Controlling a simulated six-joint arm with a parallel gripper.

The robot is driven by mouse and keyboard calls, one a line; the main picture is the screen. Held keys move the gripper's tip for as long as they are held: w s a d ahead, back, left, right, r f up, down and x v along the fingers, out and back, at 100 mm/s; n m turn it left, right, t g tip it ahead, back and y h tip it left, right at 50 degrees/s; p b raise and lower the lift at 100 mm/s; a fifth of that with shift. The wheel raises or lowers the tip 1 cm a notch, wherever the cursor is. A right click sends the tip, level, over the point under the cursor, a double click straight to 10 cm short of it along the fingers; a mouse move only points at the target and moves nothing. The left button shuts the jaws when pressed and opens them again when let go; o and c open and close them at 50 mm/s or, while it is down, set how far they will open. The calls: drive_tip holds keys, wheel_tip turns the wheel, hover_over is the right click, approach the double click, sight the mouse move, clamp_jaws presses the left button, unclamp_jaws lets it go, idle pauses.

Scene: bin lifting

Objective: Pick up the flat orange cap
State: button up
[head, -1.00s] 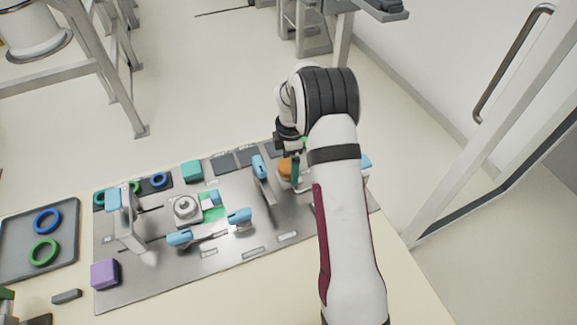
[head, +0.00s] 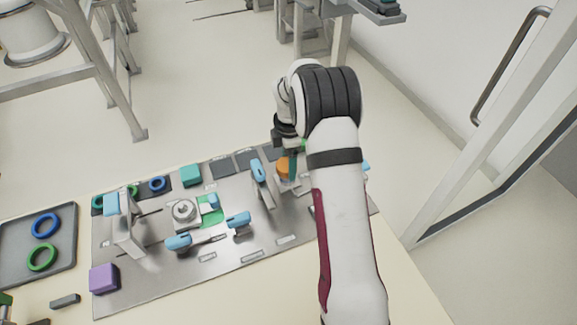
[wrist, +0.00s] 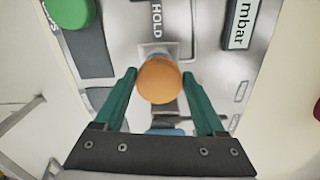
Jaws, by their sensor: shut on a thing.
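The flat orange cap (wrist: 160,82) is round and sits between the two green fingers of my gripper (wrist: 159,74) in the wrist view. The fingers are closed on its sides. In the head view the orange cap (head: 283,167) shows left of my forearm, above a pale fitting on the metal panel (head: 160,270). My gripper (head: 292,160) is there too, partly hidden by my arm. I cannot tell whether the cap is clear of the fitting below it.
A blue-handled lever (head: 257,169) stands close left of the cap. A green round cap (wrist: 70,10) lies at upper left in the wrist view. A purple block (head: 104,278), a teal block (head: 190,175) and a grey tray (head: 15,270) with rings lie farther left.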

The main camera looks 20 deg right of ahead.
wheel_tip(320, 180, up, 2)
drive_tip(key=s+d+r, duration=0.8)
drive_tip(key=r, duration=0.2)
drive_tip(key=shift+d+r, duration=0.2)
drive_tip(key=shift+r, duration=0.1)
drive_tip(key=m, duration=1.9)
hover_over(274, 153)
wheel_tip(274, 153, down, 13)
drive_tip(key=shift+d+f, duration=0.1)
drive_tip(key=shift+d, duration=0.05)
drive_tip(key=shift+f, duration=1.95)
